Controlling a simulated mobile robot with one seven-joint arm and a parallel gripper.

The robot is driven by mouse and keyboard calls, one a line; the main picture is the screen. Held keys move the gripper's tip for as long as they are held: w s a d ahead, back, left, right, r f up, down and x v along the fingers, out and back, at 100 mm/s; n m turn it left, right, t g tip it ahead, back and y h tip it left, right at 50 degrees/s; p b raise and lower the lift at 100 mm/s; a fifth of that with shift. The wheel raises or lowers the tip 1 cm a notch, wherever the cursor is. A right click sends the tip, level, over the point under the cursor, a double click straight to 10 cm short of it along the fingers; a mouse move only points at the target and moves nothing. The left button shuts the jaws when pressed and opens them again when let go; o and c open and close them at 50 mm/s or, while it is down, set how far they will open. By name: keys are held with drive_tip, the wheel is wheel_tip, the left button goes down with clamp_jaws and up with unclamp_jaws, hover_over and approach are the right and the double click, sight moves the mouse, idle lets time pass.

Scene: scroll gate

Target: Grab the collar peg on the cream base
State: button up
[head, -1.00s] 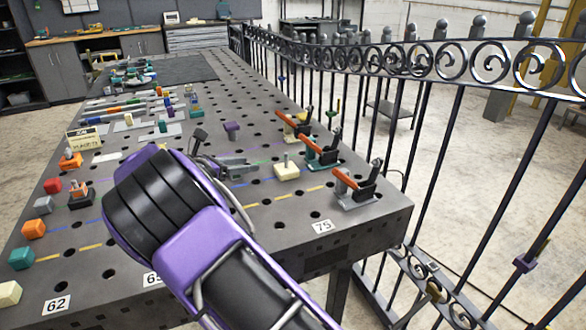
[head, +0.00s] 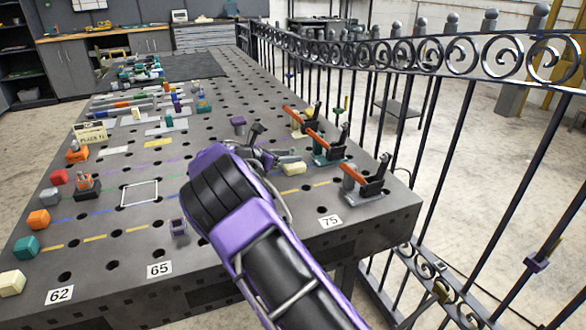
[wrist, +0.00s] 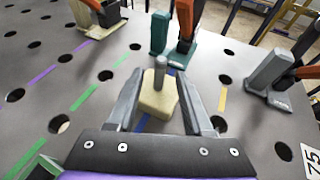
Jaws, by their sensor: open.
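The cream base (wrist: 158,100) stands on the perforated table, with its grey upright collar peg (wrist: 160,70) rising from it in the wrist view. My gripper (wrist: 159,80) is open, with one finger on each side of the peg and cream base. I see no clear contact, and the jaws hold nothing. In the head view the cream base (head: 293,168) shows just right of my gripper (head: 268,155), whose jaws and wrist hide the peg there.
Toggle clamps with orange handles, one on a teal base (head: 328,157) and one on a grey base (head: 362,192), stand close by to the right. A black iron fence (head: 420,55) runs along the table's right side. Coloured blocks (head: 38,219) line the left edge.

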drive_tip(key=shift+x, duration=1.15)
clamp_jaws()
drive_tip(key=shift+r, duration=0.1)
idle(0.4)
